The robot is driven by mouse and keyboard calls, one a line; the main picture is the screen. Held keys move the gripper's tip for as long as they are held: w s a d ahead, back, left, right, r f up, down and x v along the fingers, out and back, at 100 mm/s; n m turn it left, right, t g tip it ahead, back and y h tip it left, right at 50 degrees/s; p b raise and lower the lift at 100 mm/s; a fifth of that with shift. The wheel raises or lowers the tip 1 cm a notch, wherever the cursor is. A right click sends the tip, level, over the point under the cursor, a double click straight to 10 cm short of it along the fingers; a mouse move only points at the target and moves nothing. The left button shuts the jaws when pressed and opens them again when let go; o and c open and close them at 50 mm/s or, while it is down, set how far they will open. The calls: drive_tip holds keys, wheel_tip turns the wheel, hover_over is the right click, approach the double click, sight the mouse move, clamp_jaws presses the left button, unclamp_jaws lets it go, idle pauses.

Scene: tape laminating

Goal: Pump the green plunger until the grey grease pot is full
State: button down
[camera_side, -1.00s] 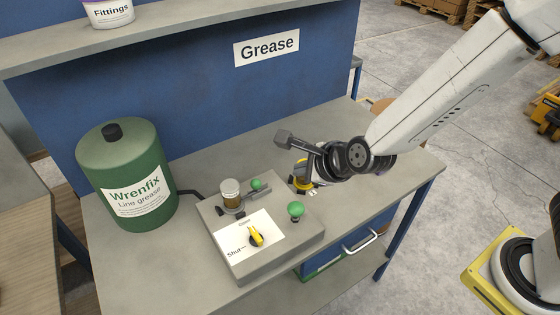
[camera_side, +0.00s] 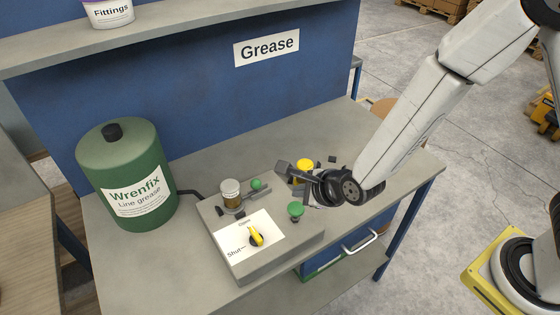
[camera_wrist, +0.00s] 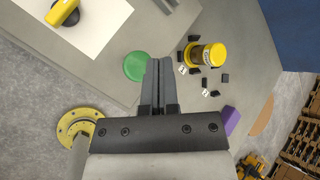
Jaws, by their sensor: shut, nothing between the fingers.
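The green plunger knob (camera_side: 296,209) stands up on the front right part of a grey pump block. It shows as a round green disc (camera_wrist: 137,66) in the wrist view. A small clear pot with a pale top (camera_side: 230,194) and brown contents stands on the back left of the block; its exact level is too small to read. My gripper (camera_wrist: 158,64) is shut and empty.
A yellow valve lever (camera_side: 256,236) sits on the block's white plate, marked Shut and Open. A second, smaller green knob (camera_side: 257,184) is beside the clear pot. A yellow-lidded jar (camera_wrist: 208,54) and small dark pieces lie beyond. A green Wrenfix drum (camera_side: 125,175) stands left.

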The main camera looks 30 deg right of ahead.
sight(298, 208)
drive_tip(key=shift+f, duration=1.1)
drive_tip(key=shift+f, duration=1.75)
idle(3.4)
drive_tip(key=shift+r, duration=0.1)
idle(0.3)
drive_tip(key=shift+r, duration=1.65)
